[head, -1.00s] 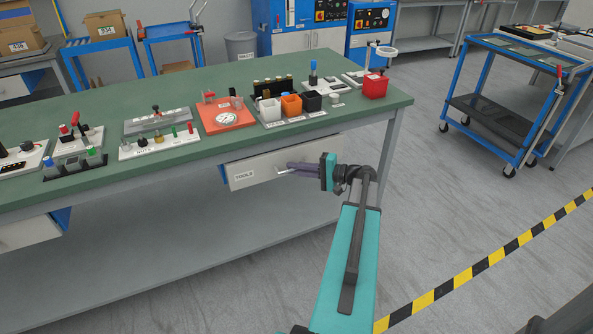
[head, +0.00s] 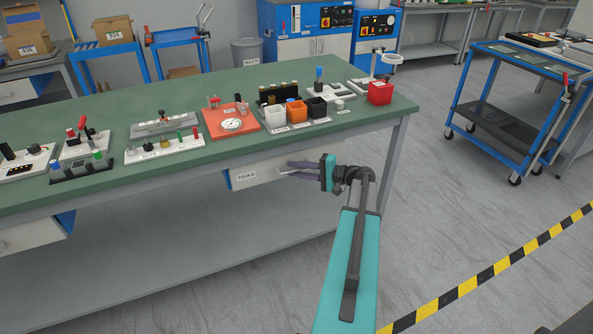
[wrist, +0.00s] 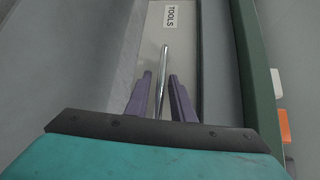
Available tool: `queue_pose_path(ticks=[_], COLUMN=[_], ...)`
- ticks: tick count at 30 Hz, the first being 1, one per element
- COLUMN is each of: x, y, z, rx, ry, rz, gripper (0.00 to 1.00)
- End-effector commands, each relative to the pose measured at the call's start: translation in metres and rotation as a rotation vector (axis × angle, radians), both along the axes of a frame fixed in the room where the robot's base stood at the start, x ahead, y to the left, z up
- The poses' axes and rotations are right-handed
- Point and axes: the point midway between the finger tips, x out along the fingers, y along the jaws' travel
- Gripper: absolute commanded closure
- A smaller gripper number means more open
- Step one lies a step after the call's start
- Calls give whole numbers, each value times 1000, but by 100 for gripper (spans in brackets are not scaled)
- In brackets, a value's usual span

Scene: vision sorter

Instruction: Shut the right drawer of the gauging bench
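The right drawer (head: 262,175) of the gauging bench has a pale front labelled TOOLS. It sits under the bench's green top and looks shut or nearly so; I cannot tell if a small gap is left. Its front also shows in the wrist view (wrist: 182,50). Its bar handle (wrist: 164,62) lies between the two purple fingers of my gripper (wrist: 161,84). My gripper (head: 290,169) is open, one finger on each side of the handle, with a visible gap to each finger. The right part of the drawer front is hidden behind my gripper and wrist.
The bench top (head: 200,172) carries several gauges, blocks and small bins, with a red bin (head: 380,93) near its right corner. A left drawer (head: 35,236) is at the left. A blue cart (head: 500,115) stands at the right. The floor between is clear, with striped tape (head: 500,265).

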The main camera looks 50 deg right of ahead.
Motion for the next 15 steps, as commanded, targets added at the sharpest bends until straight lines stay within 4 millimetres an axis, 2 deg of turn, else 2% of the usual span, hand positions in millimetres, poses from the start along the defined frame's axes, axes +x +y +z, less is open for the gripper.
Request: queue_pose_path(ticks=[8, 15], x=[-5, -29], y=[-2, -13], z=[4, 6], rx=[1, 0], ry=[-6, -3], rz=[-1, -1], gripper=[73, 73])
